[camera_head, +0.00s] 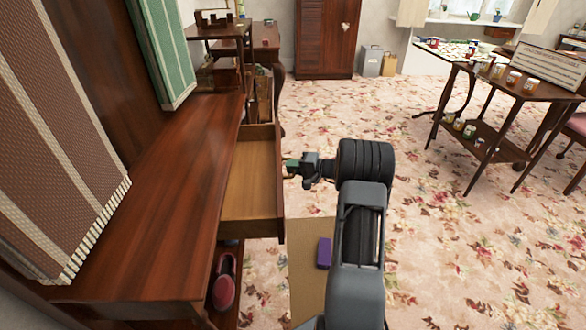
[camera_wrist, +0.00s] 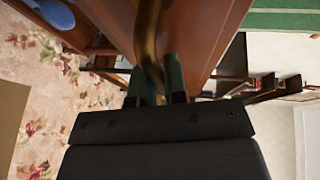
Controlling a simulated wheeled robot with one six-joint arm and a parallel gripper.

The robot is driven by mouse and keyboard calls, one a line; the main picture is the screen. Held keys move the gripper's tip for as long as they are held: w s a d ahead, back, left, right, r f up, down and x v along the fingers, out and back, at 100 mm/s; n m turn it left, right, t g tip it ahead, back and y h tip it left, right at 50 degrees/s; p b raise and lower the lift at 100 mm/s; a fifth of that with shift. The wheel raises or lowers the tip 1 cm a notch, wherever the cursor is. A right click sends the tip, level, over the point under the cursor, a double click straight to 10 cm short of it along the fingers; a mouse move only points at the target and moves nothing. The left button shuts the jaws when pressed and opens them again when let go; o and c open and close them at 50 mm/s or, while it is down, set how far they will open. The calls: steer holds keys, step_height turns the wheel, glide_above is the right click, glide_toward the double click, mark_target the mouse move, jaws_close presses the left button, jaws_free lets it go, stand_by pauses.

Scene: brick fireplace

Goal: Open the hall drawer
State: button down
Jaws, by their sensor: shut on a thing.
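The hall drawer (camera_head: 252,188) is pulled well out of the reddish-brown wooden hall stand (camera_head: 165,190). Its pale wooden inside shows, and the visible floor of it looks empty. My gripper (camera_head: 289,167) is at the outer face of the drawer front, near its middle. In the wrist view, the green fingers of my gripper (camera_wrist: 158,78) are shut on the curved brass handle (camera_wrist: 148,35), one on each side of it. The drawer front (camera_wrist: 205,30) is just beyond. The handle is hidden in the head view.
A pink shoe (camera_head: 224,282) lies on the shelf below the drawer. A purple box (camera_head: 324,253) lies beside my arm. A side table with jars (camera_head: 515,85) stands at the right. Floral carpet (camera_head: 440,235) lies clear between.

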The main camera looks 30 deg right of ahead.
stand_by(0.3)
steer(key=c, duration=1.2)
jaws_free()
steer(key=shift+s+d, duration=0.1)
steer(key=shift+d, duration=0.05)
steer(key=shift+p+v, duration=1.25)
steer(key=shift+v, duration=5.6)
